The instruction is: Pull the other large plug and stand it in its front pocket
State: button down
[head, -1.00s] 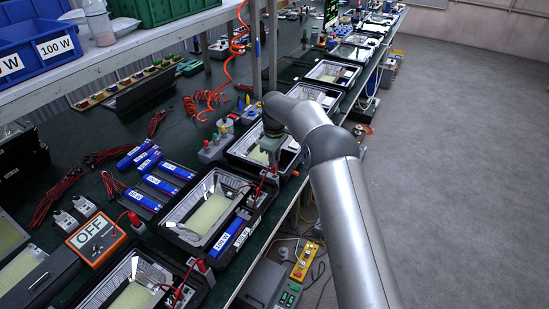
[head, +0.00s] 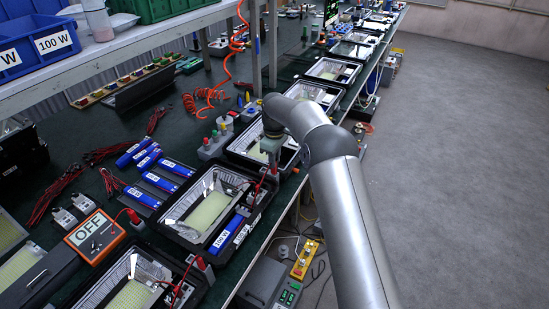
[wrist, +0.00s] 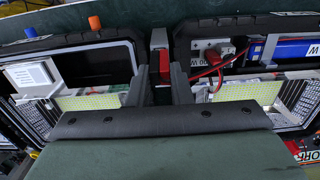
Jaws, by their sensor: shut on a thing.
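My gripper (wrist: 161,84) is shut on a large red plug (wrist: 163,66), seen between its two grey fingers in the wrist view. In the head view my gripper (head: 271,152) is low over the bench's front side, between two black floodlight housings, with red (head: 275,169) just below it. A grey upright block (wrist: 158,40) stands right at the plug in the wrist view. I cannot tell whether the plug is seated in it. Other red plugs show at the nearest housing's corner (head: 200,262) and beside the OFF box (head: 134,217).
Housings flank the gripper closely: one with a blue 100 W driver (head: 227,234), another (head: 240,150) behind. The orange OFF box (head: 88,234) is at left. Red wires cross the nearer housing. A shelf with blue bins (head: 50,45) overhangs the left. The floor at right is clear.

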jog(key=shift+f, duration=0.3)
jog(key=c, duration=1.2)
grip_release()
jog(key=shift+c, duration=0.2)
jog(key=shift+r, duration=0.1)
notch_tip(320, 180, up, 17)
jog(key=shift+r+b, duration=0.15)
jog(key=shift+b, duration=0.3)
